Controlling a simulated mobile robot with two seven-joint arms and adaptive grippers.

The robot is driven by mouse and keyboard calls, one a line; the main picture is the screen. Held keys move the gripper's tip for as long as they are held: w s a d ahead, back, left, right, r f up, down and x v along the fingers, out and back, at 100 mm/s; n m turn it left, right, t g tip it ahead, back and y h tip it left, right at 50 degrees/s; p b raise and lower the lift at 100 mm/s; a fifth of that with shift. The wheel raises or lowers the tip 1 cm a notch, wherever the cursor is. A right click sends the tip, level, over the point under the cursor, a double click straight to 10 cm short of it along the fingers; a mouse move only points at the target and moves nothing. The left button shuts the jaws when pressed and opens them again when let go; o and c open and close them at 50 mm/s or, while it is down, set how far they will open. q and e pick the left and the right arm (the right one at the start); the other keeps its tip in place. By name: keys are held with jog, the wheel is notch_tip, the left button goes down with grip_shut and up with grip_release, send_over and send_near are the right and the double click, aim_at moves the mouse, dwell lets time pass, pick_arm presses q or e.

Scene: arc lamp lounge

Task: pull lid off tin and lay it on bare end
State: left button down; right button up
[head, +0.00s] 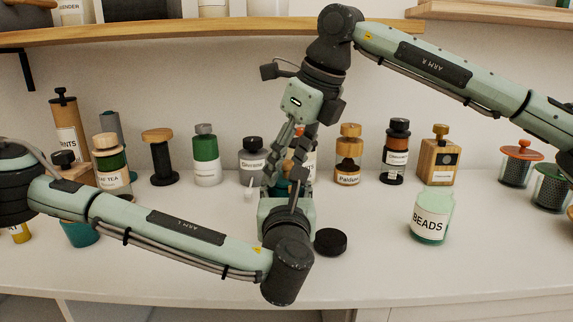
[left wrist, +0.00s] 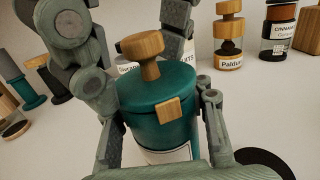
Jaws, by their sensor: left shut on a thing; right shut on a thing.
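The teal tin (left wrist: 155,137) has a white label and a small wooden tab on its front. Its teal lid (left wrist: 140,92), with a wooden knob (left wrist: 142,58), is on the tin. In the head view the two grippers hide most of the tin. My left gripper (head: 285,196) (left wrist: 160,128) is shut on the tin's body, one finger on each side. My right gripper (head: 287,165) comes down from above and is shut at the lid's knob; its exact contact is partly hidden.
A black disc (head: 330,242) lies on the white counter just right of the grippers. A BEADS jar (head: 431,218) stands farther right. Several jars and bottles, including a green one (head: 206,154), line the back. The front right counter (head: 470,258) is clear.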

aim_at(286, 161)
jog(key=shift+r, duration=1)
jog(key=shift+r, duration=2)
pick_arm(q)
jog(key=c, duration=0.8)
grip_release()
jog(key=shift+o, duration=0.2)
